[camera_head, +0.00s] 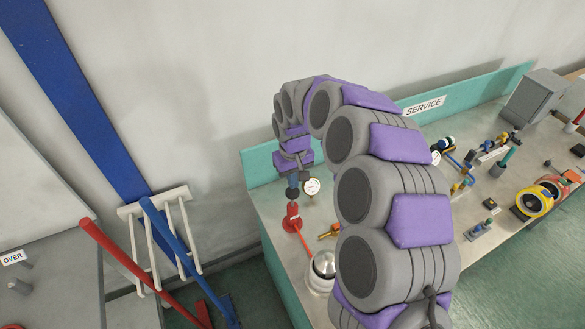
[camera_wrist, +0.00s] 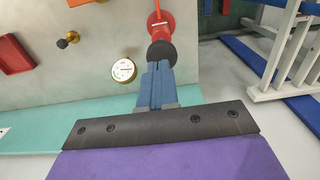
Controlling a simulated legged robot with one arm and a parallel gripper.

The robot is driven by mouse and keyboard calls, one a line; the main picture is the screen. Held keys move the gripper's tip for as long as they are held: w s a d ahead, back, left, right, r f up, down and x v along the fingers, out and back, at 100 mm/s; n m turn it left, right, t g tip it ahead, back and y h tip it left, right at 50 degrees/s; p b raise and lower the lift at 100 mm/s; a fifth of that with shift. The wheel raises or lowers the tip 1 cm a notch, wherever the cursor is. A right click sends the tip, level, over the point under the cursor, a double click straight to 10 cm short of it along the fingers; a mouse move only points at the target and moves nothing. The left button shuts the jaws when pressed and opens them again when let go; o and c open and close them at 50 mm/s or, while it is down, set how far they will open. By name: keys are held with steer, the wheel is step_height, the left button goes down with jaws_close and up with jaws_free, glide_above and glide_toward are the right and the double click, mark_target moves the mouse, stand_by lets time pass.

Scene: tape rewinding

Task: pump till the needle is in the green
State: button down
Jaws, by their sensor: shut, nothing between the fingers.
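The red pump (camera_head: 291,217) stands at the near left part of the bench, with a dark round knob (camera_head: 291,193) on top. In the wrist view the knob (camera_wrist: 161,52) sits at the end of the red pump (camera_wrist: 161,23). My gripper (camera_head: 292,180) is directly above the knob, pointing down. Its blue fingers (camera_wrist: 158,68) are closed together with nothing between them, their tips at or very near the knob; I cannot tell whether they touch. The gauge (camera_head: 311,187) is beside the knob; its white face (camera_wrist: 123,70) shows, but the needle and any green zone are too small to read.
A silver dome (camera_head: 322,268) and a brass fitting (camera_head: 328,231) are near the pump. Valves and pipes (camera_head: 462,165) and a grey box (camera_head: 535,97) stand farther right. A teal backboard (camera_head: 470,91) edges the bench. A white rack (camera_head: 160,205) with red and blue bars stands left.

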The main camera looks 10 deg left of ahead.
mark_target(293, 195)
steer(key=shift+f, duration=1)
step_height(293, 195, down, 4)
steer(key=shift+d, duration=0.1)
steer(key=shift+s+f, duration=0.15)
steer(key=shift+f, duration=0.2)
step_height(293, 195, up, 18)
steer(key=p, duration=0.2)
steer(key=shift+f+b, duration=0.2)
steer(key=shift+b, duration=0.25)
stand_by(0.5)
